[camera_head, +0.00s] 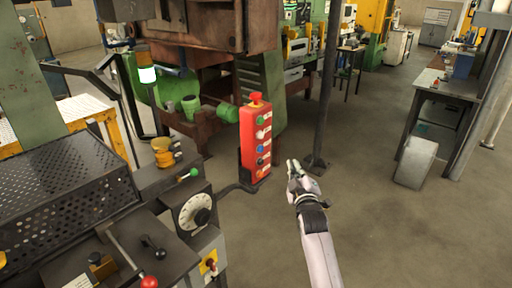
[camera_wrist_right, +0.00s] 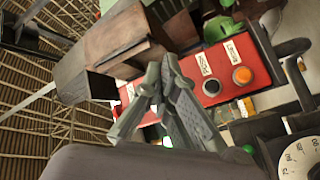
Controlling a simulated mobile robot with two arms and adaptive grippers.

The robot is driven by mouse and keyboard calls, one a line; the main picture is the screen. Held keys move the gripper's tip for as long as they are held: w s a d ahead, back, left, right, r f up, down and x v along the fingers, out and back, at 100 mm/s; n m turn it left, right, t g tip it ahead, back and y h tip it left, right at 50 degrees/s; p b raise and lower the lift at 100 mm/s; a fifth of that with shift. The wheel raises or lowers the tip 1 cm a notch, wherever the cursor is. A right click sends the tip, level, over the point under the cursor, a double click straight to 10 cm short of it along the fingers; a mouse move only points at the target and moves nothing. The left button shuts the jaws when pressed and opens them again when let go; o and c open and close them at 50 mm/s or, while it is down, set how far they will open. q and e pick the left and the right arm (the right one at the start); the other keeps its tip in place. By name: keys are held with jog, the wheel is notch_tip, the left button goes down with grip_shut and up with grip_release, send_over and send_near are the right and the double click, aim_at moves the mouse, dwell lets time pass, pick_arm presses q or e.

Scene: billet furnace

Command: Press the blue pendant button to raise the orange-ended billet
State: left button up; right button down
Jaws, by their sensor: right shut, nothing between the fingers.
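The red pendant box (camera_head: 246,140) stands upright on a bracket near the middle of the head view, with a red mushroom knob (camera_head: 256,98) on top. The blue button (camera_head: 260,149) sits mid-column, below a green and a white one. My right gripper (camera_head: 291,163) is shut and empty, just right of the pendant's lower part and apparently apart from it. No orange-ended billet is identifiable. My left gripper is not in view.
A control console with a dial (camera_head: 195,211) and levers stands left of the pendant. A dark post (camera_head: 327,90) rises behind my right gripper. A workbench (camera_head: 445,82) stands at the right. The floor between is clear.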

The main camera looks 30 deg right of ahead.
aim_at(260, 149)
jog(key=shift+a+r, duration=0.1)
jog(key=shift+r, duration=0.1)
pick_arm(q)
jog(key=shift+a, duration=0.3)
pick_arm(e)
jog(key=shift+a, duration=0.1)
pick_arm(q)
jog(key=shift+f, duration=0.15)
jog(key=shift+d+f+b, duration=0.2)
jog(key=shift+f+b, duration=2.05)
jog(key=shift+b, duration=0.1)
pick_arm(e)
jog(key=w+a, duration=0.3)
jog(key=w, duration=0.5)
jog(key=shift+a, duration=0.1)
jog(key=shift+w, duration=0.15)
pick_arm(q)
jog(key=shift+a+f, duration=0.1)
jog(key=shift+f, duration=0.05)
pick_arm(e)
jog(key=shift+w+a, duration=0.2)
jog(key=shift+w, duration=0.1)
